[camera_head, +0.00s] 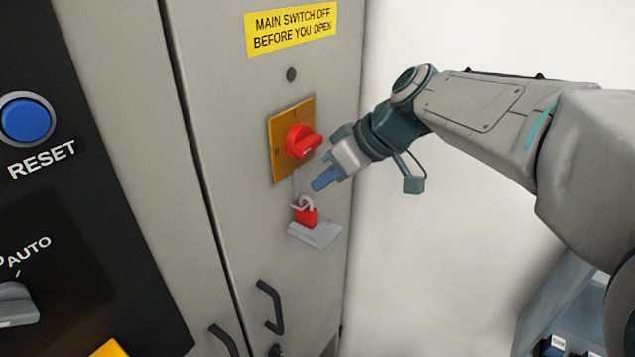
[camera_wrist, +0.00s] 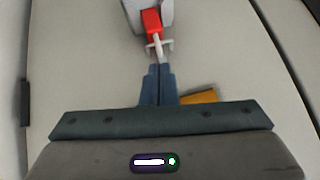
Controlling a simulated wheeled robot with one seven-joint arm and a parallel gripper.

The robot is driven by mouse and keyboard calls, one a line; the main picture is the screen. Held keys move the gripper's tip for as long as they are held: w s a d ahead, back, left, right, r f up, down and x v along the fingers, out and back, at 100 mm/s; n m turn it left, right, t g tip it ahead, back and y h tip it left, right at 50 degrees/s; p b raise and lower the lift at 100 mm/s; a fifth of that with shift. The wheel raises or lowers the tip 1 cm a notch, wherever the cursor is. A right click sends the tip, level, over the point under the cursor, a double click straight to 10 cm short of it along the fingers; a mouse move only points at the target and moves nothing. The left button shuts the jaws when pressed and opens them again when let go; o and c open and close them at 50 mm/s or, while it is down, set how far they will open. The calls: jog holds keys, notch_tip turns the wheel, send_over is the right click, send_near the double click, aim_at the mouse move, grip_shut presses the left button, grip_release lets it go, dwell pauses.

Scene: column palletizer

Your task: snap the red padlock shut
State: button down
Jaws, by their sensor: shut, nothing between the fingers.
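The red padlock (camera_head: 306,215) sits on a small grey shelf (camera_head: 316,233) on the cabinet front, below the red rotary switch (camera_head: 301,141) on its yellow plate (camera_head: 276,149). Its pale shackle (camera_head: 305,202) stands up from the body, but whether it is latched is too small to tell. My gripper (camera_head: 317,184) is shut and empty, just above and to the right of the padlock in the head view. In the wrist view the padlock (camera_wrist: 152,24) lies beyond my closed fingertips (camera_wrist: 158,68), with the shackle toward them; I cannot tell whether they touch.
The cabinet door has two black handles (camera_head: 270,306) below the shelf and a yellow warning label (camera_head: 291,29) above. A dark panel with a blue RESET button (camera_head: 25,119) stands at left.

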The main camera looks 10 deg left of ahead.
jog(key=p+v, duration=0.1)
jog(key=v, duration=0.6)
jog(key=shift+p, duration=0.35)
jog(key=shift+d, duration=0.1)
jog(key=s+d+f+m+t+h, duration=0.1)
jog(key=s+d+f+m+h, duration=0.3)
jog(key=d, duration=0.6)
jog(key=s+d+f+m+h, duration=0.4)
jog(key=s+d+f+m, duration=0.5)
jog(key=f, duration=0.4)
jog(key=shift+s+d+t, duration=0.35)
jog(key=shift+d+t, duration=0.05)
jog(key=shift+d, duration=0.35)
jog(key=shift+d, duration=0.1)
